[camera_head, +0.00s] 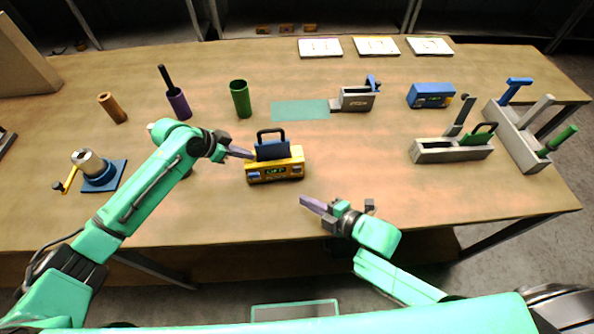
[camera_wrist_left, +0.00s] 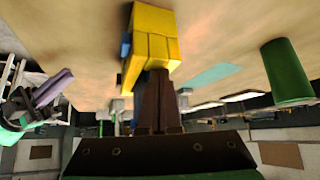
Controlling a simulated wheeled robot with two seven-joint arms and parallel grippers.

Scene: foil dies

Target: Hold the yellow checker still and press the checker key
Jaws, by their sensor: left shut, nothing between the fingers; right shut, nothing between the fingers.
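The yellow checker (camera_head: 275,166) stands near the middle of the table. A dark blue block with a black handle (camera_head: 271,146) sits upright on its top. Its front has a small display with green marks (camera_head: 275,171) and blue parts at both ends; I cannot tell which is the key. My left gripper (camera_head: 246,154) is shut at the checker's left side. In the left wrist view its fingertips (camera_wrist_left: 157,72) meet the yellow checker (camera_wrist_left: 152,40) in the picture; contact is unclear. My right gripper (camera_head: 306,201) is shut and empty, in front and right of the checker.
A blue checker (camera_head: 431,95) stands at the back right, with a grey holder (camera_head: 430,155) in front of it. The table between my right gripper and the checker is clear.

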